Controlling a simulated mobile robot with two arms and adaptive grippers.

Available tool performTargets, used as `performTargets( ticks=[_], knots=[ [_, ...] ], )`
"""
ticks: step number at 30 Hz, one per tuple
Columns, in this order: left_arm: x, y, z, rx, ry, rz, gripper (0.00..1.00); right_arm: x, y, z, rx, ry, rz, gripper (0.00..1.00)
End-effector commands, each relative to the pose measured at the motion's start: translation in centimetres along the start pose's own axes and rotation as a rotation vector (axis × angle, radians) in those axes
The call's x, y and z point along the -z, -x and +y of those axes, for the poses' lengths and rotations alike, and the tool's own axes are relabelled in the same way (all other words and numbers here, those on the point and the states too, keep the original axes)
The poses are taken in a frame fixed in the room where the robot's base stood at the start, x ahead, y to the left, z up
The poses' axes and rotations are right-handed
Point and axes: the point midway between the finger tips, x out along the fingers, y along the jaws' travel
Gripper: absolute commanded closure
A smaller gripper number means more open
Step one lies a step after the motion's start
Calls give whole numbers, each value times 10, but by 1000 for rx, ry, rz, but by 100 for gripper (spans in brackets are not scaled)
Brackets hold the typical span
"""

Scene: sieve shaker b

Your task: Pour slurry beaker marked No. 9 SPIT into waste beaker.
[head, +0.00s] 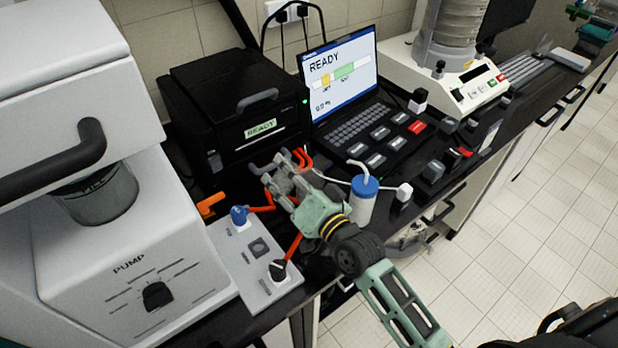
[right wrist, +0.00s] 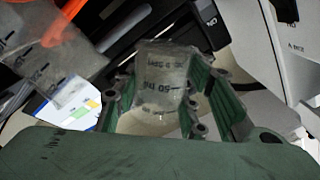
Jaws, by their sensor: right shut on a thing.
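My right gripper (head: 275,172) is above the bench, in front of the black box with the READY label. In the right wrist view its green fingers (right wrist: 175,105) are shut on a small clear beaker (right wrist: 162,75). The beaker looks tipped in that view and has dark print, including a 50 mark; the rest is too blurred to read surely. I cannot identify the waste beaker in either view. My left gripper is not in view.
A wash bottle with a blue cap (head: 363,202) stands close beside my right gripper. The black READY box (head: 232,110), laptop (head: 345,80) and white pump unit (head: 130,250) crowd the bench. A valve panel (head: 250,262) with orange tubing lies in front. Free floor is at the right.

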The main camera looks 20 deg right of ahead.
Motion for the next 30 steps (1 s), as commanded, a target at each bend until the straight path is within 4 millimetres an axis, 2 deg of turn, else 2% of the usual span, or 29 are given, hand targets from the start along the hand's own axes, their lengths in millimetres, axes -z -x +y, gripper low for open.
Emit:
performTargets(
  ticks=[30],
  knots=[
    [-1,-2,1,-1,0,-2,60,6,0,-3,1,-138,1,88]
  ],
)
